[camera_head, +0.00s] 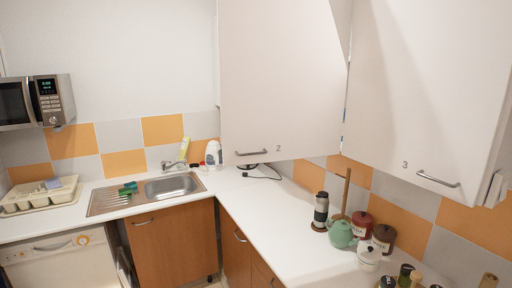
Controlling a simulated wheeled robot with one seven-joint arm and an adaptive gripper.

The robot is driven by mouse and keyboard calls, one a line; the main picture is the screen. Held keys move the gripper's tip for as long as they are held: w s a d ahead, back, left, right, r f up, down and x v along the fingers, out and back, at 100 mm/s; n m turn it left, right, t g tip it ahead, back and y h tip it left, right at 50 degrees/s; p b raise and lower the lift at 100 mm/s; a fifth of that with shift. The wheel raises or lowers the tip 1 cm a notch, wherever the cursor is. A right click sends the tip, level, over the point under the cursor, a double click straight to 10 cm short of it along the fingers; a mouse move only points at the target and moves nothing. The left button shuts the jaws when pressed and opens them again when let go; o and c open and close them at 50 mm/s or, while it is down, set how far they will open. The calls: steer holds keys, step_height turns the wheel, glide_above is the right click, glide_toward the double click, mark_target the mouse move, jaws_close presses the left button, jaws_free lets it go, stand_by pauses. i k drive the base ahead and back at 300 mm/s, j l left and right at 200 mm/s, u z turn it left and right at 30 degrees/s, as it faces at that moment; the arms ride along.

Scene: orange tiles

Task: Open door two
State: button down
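Door two (285,75) is a tall white wall-cabinet door in the upper middle of the head view. It bears a small "2" near its bottom edge. Its metal bar handle (251,153) lies level at the lower left of the door. The door looks shut, but I cannot tell whether there is a small gap at its edge. My gripper is not in view, and nothing visible touches the handle.
Door three (425,85), with its handle (438,179), hangs to the right. A sink (172,186) and a microwave (36,102) are at left. Air below door two is clear.

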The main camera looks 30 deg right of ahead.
mark_target(283, 65)
steer(key=i+j+z, duration=0.2)
steer(key=z, duration=0.15)
steer(key=i+j+z, duration=0.2)
steer(key=j+z, duration=0.15)
steer(key=i+j+z, duration=0.15)
steer(key=j+z, duration=0.25)
steer(key=l, duration=0.1)
